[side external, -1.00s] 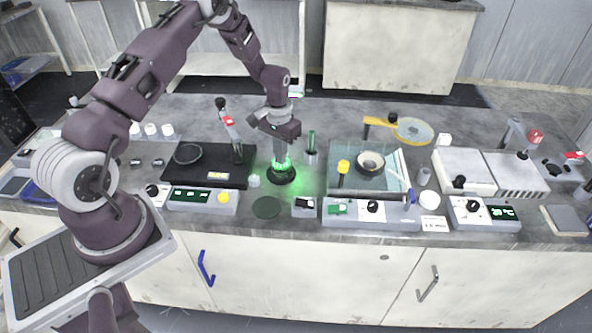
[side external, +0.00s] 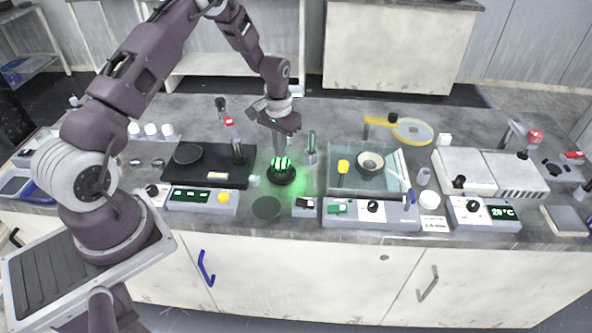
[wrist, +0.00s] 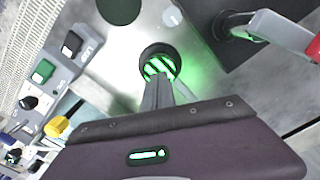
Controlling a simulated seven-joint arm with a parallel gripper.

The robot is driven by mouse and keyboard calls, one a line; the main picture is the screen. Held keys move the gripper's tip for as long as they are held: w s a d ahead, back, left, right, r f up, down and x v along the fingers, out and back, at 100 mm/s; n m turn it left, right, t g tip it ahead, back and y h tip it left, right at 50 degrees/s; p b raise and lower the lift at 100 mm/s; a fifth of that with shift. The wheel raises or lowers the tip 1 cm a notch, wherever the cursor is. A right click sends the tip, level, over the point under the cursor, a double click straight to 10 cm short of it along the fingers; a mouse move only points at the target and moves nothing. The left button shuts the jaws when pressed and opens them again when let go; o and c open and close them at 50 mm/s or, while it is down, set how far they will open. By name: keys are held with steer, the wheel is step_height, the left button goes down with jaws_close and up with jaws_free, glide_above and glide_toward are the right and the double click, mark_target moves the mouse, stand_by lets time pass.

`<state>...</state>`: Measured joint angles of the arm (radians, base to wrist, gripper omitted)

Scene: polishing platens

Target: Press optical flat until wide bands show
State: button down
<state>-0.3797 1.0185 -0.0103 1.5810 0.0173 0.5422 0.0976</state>
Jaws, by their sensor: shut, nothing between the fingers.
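The optical flat (side external: 282,164) glows green on a round black base (side external: 282,177) at the middle of the bench. A few broad green bands with dark gaps show on it, and the wrist view shows them too on the flat (wrist: 159,67). My gripper (side external: 279,151) points down over the flat with its fingers shut and empty. In the wrist view the shut fingers (wrist: 158,88) reach the near edge of the flat and hide part of it. I cannot tell whether the fingertips touch the flat or stop just above it.
A black plate (side external: 205,180) with a dark disc lies to the left. A green-topped post (side external: 311,143) stands close on the right, and a glass tray (side external: 335,185) lies beyond it. Control boxes (side external: 365,222) line the front edge.

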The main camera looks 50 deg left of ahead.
steer(key=shift+r, duration=2.4)
step_height(320, 180, up, 13)
steer(key=t, duration=0.1)
glide_above(281, 162)
steer(key=s+d, duration=0.2)
steer(key=d, duration=0.3)
steer(key=s+d+r+m+t, duration=0.2)
steer(key=s+d+r, duration=0.4)
steer(key=s+r, duration=0.3)
steer(key=s+d+r+t, duration=0.1)
steer(key=s+d+r, duration=0.1)
steer(key=s, duration=0.7)
steer(key=s+d+r+m+t, duration=0.1)
steer(key=s+d+r, duration=0.1)
steer(key=s, duration=0.7)
steer(key=shift+d+r+t, duration=0.3)
steer(key=shift+d+r, duration=0.1)
steer(key=shift+d, duration=0.5)
